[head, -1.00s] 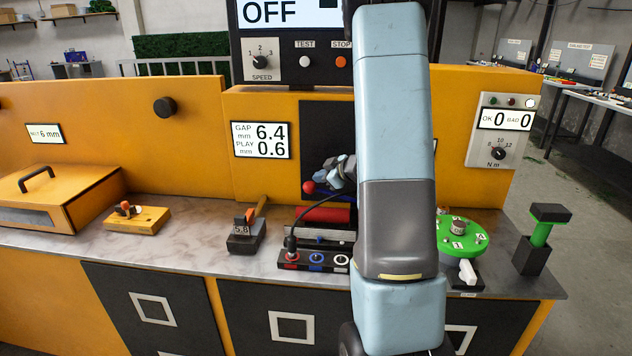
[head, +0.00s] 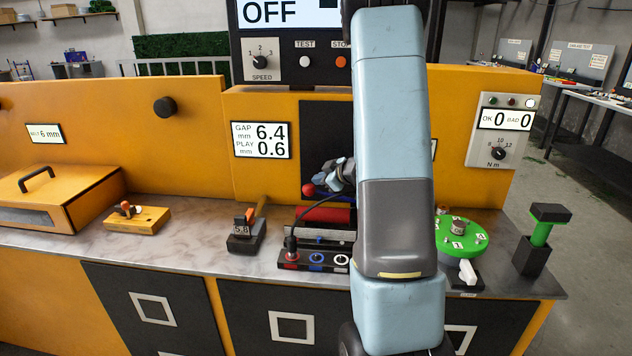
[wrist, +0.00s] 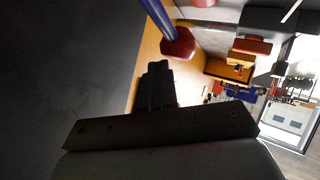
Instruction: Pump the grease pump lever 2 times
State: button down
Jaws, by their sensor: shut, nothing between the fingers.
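A red ball knob (head: 308,189) shows at the mouth of the dark recess in the yellow bench. In the wrist view it looks like the red end (wrist: 178,46) of a blue rod, likely the pump lever. My gripper (wrist: 157,72) shows as dark fingers, shut and empty, with the red end close by on the right. In the head view my gripper (head: 330,176) is just right of the knob, partly hidden by my arm. I cannot tell whether it touches the knob. The pump body is not clearly seen.
A green turntable (head: 470,240) and a green-and-black post (head: 541,238) stand to the right.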

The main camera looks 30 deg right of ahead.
jog(key=shift+w+a+f, duration=0.1)
jog(key=shift+a+f, duration=0.1)
jog(key=shift+f, duration=0.3)
dwell(0.8)
dwell(0.4)
jog(key=shift+s+d+r, duration=0.15)
jog(key=shift+d+r, duration=0.05)
jog(key=shift+r, duration=0.5)
jog(key=shift+s+d+r, duration=0.1)
jog(key=shift+d+r, duration=0.15)
jog(key=shift+r, duration=0.5)
jog(key=shift+s+d+r, duration=0.15)
jog(key=shift+d+r, duration=0.05)
jog(key=shift+r, duration=0.5)
jog(key=shift+s+d+r, duration=0.15)
jog(key=shift+d+r, duration=0.1)
jog(key=shift+r, duration=0.5)
jog(key=shift+s+d+r, duration=0.2)
jog(key=shift+d+r, duration=0.05)
jog(key=shift+r, duration=0.55)
jog(key=shift+s+d+r, duration=0.15)
jog(key=shift+d+r, duration=0.1)
jog(key=shift+r, duration=0.5)
